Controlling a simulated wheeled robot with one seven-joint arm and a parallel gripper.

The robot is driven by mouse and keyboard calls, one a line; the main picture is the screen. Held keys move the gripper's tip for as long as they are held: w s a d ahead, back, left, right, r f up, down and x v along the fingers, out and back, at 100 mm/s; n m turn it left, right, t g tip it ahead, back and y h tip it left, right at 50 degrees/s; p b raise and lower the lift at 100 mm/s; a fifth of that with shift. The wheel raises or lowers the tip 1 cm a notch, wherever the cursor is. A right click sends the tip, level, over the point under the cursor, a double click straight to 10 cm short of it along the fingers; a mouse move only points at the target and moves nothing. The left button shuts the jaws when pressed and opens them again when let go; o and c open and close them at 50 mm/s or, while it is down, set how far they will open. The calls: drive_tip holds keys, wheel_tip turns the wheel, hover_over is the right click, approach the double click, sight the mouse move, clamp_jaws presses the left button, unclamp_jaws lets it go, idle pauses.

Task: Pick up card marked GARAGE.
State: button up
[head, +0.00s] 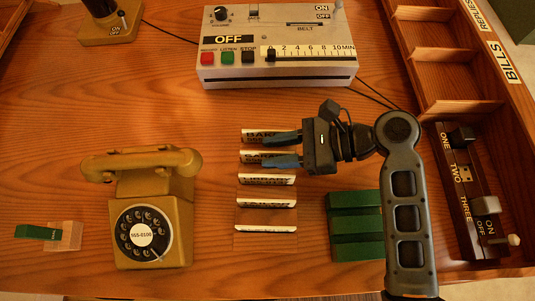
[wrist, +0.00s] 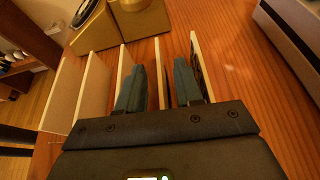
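A row of several upright cards stands in a wooden rack (head: 266,195) in the middle of the desk. The farthest card (head: 252,132) has a label that looks like BAKERY, partly covered. The second card (head: 250,155) has a partly hidden label; I cannot read it surely as GARAGE. My gripper (head: 283,150) reaches in from the right over the far end of the row. In the wrist view my gripper (wrist: 159,85) is open, with its fingers on either side of the second-farthest card (wrist: 158,65), apparently without squeezing it.
A tan telephone (head: 152,210) stands left of the rack. A green ridged block (head: 354,225) lies to the right, under my arm. A grey machine (head: 275,50) stands behind, and a switch panel (head: 470,190) is at the right. A small green piece on a pale block (head: 65,235) is far left.

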drive_tip(key=shift+x, duration=1)
clamp_jaws()
